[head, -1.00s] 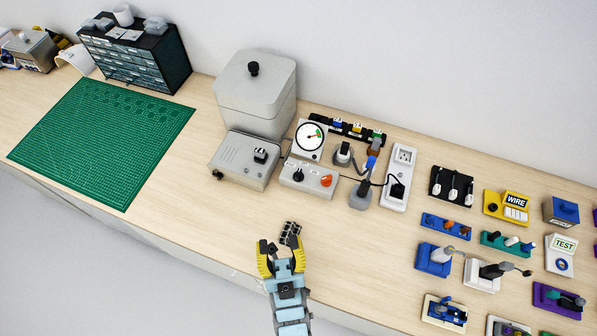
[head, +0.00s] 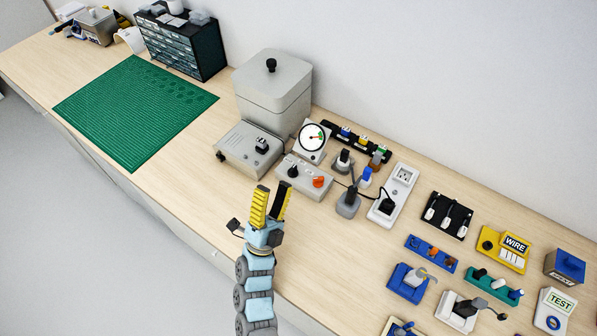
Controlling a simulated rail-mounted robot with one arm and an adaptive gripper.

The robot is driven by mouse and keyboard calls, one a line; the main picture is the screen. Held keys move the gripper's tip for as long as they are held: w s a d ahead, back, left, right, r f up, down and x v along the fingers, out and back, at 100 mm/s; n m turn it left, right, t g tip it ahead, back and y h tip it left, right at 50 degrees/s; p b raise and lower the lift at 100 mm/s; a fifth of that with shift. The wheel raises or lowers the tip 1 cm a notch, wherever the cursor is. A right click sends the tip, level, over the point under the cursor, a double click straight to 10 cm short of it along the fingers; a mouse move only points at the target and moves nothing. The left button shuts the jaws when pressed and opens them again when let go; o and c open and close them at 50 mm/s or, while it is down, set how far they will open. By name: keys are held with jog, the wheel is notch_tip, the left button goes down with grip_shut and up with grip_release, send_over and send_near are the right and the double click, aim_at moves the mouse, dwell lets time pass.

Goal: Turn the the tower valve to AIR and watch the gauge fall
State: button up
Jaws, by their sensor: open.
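The round white gauge (head: 312,140) stands on the bench in front of the grey lidded vessel; its needle and colored arc are too small to read. A grey stand (head: 347,203) beside the power strip has a blue-topped piece (head: 366,177) behind it; either may be the tower valve, but I cannot tell, and no AIR marking is legible. A grey control box (head: 306,178) with a black knob and an orange knob is in front of the gauge.
A grey box with a black switch (head: 248,149) and the lidded vessel (head: 272,90) stand left of the gauge. A white power strip (head: 393,196) with a plug and cable is to the right. Several fixtures crowd the right side. A green mat (head: 135,110) lies at left.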

jog(key=w+a+f+n+g+y+b, duration=0.1)
jog(key=w+a+n+g+y+b, duration=0.25)
jog(key=w+a+n+y, duration=0.6)
jog(key=w+a+f+n+g+y+b, duration=0.1)
jog(key=w+a+n+g+y+b, duration=0.3)
jog(key=w, duration=1)
jog(key=w+a+f+n+g+y+b, duration=0.1)
jog(key=w+a+n+g+y, duration=0.35)
jog(key=w+a, duration=0.6)
notch_tip(320, 180, up, 4)
jog(key=n+g+h+b, duration=0.8)
jog(key=n+g, duration=0.3)
jog(key=g, duration=0.3)
send_over(293, 168)
notch_tip(293, 168, down, 17)
jog(key=shift+f+b, duration=0.1)
jog(key=shift+b, duration=1.15)
